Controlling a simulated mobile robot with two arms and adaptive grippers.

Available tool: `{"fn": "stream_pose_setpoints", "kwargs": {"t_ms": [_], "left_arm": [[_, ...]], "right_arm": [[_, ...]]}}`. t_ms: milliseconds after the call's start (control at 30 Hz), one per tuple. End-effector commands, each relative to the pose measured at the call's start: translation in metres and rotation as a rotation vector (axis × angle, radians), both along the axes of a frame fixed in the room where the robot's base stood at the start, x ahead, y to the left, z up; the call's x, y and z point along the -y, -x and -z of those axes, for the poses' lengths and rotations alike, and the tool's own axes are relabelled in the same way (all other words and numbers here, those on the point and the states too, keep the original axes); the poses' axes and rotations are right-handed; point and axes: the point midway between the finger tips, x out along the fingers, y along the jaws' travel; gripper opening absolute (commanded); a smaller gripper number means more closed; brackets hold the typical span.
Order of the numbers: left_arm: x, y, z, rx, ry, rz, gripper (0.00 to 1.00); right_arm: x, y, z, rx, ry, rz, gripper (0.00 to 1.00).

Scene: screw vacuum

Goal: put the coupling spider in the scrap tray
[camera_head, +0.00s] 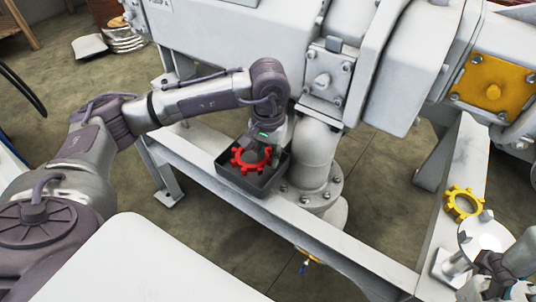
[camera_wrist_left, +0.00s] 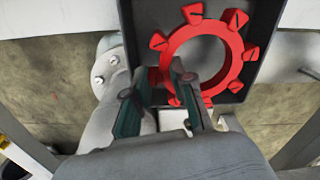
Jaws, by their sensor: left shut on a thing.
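The coupling spider, a red toothed ring (camera_head: 251,160), is in the dark scrap tray (camera_head: 229,177), within its walls. I cannot tell whether it touches the tray floor. My left gripper (camera_head: 262,143) reaches down over the tray and is shut on the ring. In the left wrist view, the fingers (camera_wrist_left: 163,103) lie on either side of the near left part of the red spider (camera_wrist_left: 236,68), and its teeth and open centre show clearly. The tray (camera_wrist_left: 266,14) shows behind it. Part of my right gripper (camera_head: 490,265) shows at the lower right; its fingers are unclear.
The tray sits on a pale frame beam (camera_head: 330,262), beside a grey flanged pipe (camera_head: 314,152). A yellow toothed ring (camera_head: 463,203) is on the frame at the right. Large grey pump housings stand behind the tray. A white surface (camera_head: 130,265) fills the lower left.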

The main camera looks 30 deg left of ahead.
Motion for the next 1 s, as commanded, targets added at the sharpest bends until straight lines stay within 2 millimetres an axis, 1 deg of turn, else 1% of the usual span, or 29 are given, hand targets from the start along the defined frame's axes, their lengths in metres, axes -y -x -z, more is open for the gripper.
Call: {"fn": "stream_pose_setpoints", "kwargs": {"t_ms": [433,767,800,867,900,967,1000], "left_arm": [[-0.0002,-0.0002,0.0098,0.001,0.000,-0.001,0.00],[-0.0002,-0.0002,0.0104,0.001,0.000,0.000,0.00],[-0.0002,-0.0002,0.0104,0.001,0.000,0.000,0.27],[-0.0002,-0.0002,0.0104,0.001,0.000,0.000,0.37],[-0.0002,-0.0002,0.0104,0.001,0.000,0.000,0.44],[-0.0001,-0.0001,0.0104,0.000,0.000,0.000,0.53],[-0.0001,-0.0001,0.0104,0.000,0.000,0.000,0.53]], "right_arm": [[-0.0002,-0.0007,0.0064,0.004,0.001,0.001,0.69],[-0.0002,-0.0011,0.0049,0.009,0.001,0.000,0.69],[-0.0002,-0.0011,0.0049,0.009,0.001,0.000,0.69],[-0.0002,-0.0009,0.0048,0.010,0.000,0.000,0.69],[-0.0002,-0.0009,0.0048,0.010,0.000,0.000,0.69],[-0.0002,-0.0009,0.0048,0.010,0.000,0.000,0.69],[-0.0002,-0.0008,0.0049,0.010,0.000,0.000,0.69]]}}
